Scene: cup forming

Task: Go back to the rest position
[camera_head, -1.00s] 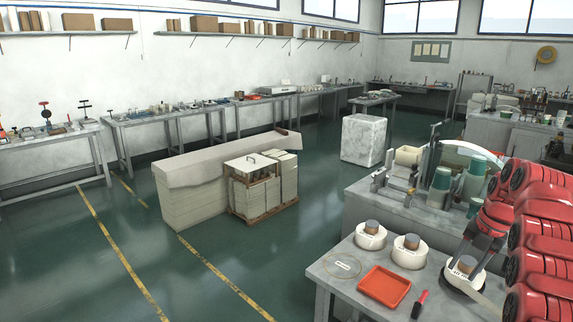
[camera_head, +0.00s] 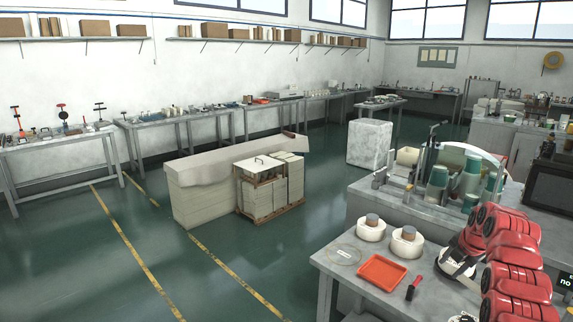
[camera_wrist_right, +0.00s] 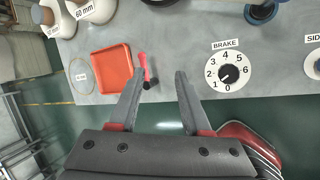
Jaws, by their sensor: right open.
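My right gripper (camera_wrist_right: 160,80) is open in the right wrist view, with nothing between its fingers. My left gripper is in neither view.
The grey table (camera_head: 344,280) bears an orange tray (camera_head: 382,271), the red-handled tool (camera_head: 413,288) and white round moulds (camera_head: 370,228). A BRAKE dial (camera_wrist_right: 228,75) is on the table's front. Green floor lies open at left.

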